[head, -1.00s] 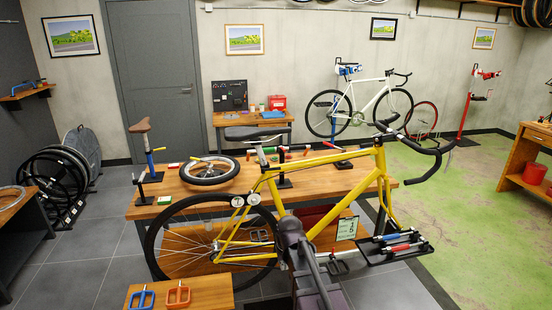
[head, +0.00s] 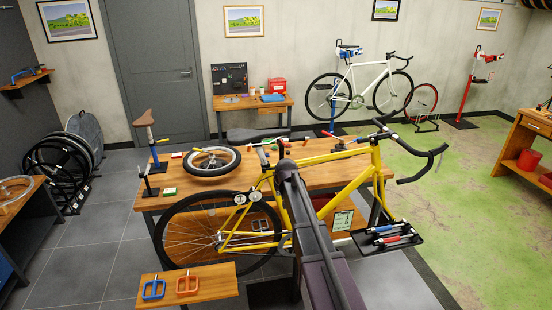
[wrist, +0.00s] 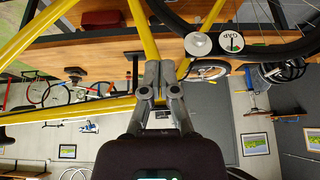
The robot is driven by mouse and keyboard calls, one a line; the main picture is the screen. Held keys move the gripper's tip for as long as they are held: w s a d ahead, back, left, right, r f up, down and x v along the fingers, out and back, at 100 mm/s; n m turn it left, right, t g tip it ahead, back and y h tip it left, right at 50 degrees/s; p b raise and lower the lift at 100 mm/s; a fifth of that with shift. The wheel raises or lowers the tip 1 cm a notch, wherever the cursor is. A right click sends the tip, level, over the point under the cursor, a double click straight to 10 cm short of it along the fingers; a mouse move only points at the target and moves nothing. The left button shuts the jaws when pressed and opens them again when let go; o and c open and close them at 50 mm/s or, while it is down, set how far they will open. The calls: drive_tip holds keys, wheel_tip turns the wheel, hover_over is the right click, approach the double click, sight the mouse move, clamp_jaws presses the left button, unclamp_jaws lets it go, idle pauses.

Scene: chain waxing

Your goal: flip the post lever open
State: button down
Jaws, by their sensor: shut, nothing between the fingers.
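A brown saddle (head: 146,118) stands on a blue post (head: 153,148) at the left end of the workbench. A small yellow lever (head: 163,141) sticks out to the right from this post. I cannot tell whether it is open or closed. The yellow bicycle (head: 352,187) stands in front of the bench, its black saddle (head: 250,134) above the bench top; any lever at its seat post is hidden or too small to tell. My gripper (wrist: 157,78) is shut and empty, close to the bicycle's yellow tubes in the wrist view. In the head view my arm hides the gripper.
The wooden workbench (head: 205,196) holds a small wheel (head: 211,161). A black tray (head: 390,240) with tools is at right. The tiled floor at left is open.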

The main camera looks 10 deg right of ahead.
drive_tip(key=t+p, duration=0.2)
drive_tip(key=p, duration=0.5)
approach(272, 169)
drive_tip(key=w+d+r, duration=0.1)
drive_tip(key=w+d, duration=0.1)
drive_tip(key=shift+s, duration=0.15)
drive_tip(key=shift+f+b, duration=0.2)
drive_tip(key=shift+b, duration=0.1)
drive_tip(key=b+x, duration=0.7)
drive_tip(key=x, duration=0.2)
drive_tip(key=shift+w+f, duration=0.25)
drive_tip(key=shift+d, duration=0.1)
drive_tip(key=shift+s+d, duration=0.1)
drive_tip(key=shift+d, duration=0.25)
